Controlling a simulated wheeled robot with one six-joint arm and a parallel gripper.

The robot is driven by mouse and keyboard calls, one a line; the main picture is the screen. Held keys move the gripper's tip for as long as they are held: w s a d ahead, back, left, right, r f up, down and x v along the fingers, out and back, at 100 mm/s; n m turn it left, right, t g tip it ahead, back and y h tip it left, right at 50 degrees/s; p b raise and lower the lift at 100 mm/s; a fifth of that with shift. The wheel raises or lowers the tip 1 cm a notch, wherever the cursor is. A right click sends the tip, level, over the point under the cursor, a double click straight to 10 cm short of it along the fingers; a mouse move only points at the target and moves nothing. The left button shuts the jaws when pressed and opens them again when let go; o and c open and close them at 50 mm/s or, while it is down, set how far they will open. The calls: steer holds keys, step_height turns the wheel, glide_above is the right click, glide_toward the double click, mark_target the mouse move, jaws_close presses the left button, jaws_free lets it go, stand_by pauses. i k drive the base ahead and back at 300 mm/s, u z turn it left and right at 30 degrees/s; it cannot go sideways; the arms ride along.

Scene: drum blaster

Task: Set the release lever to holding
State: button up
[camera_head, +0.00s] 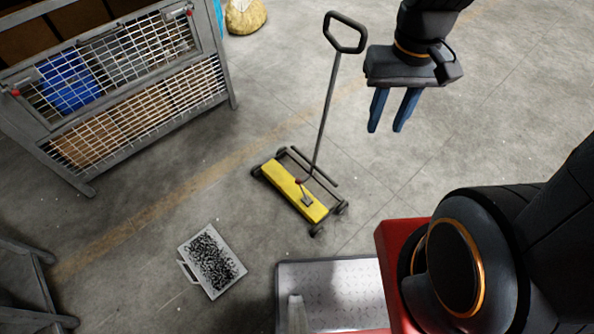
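A wheeled floor sweeper stands on the concrete floor near the centre, with a yellow bar body (285,185) and a tall dark handle (327,115) ending in a loop grip. A small lever (306,200), with a reddish part beside it, sits on the yellow body near the foot of the handle. I take it for the release lever; its exact setting is too small to tell. My gripper (386,130) hangs to the upper right of the sweeper, its blue fingers pointing down. The fingers are apart with nothing between them, and they are clear of the handle and lever.
A shallow tray (240,275) with dark bits lies on the floor at lower left. A grey mesh cage (233,92) holding boxes and a blue item fills the upper left. A yellowish sack (245,15) stands behind. Floor around the sweeper is mostly clear.

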mark_target(298, 181)
steer(key=u, duration=0.4)
steer(key=k, duration=1)
steer(key=z, duration=0.45)
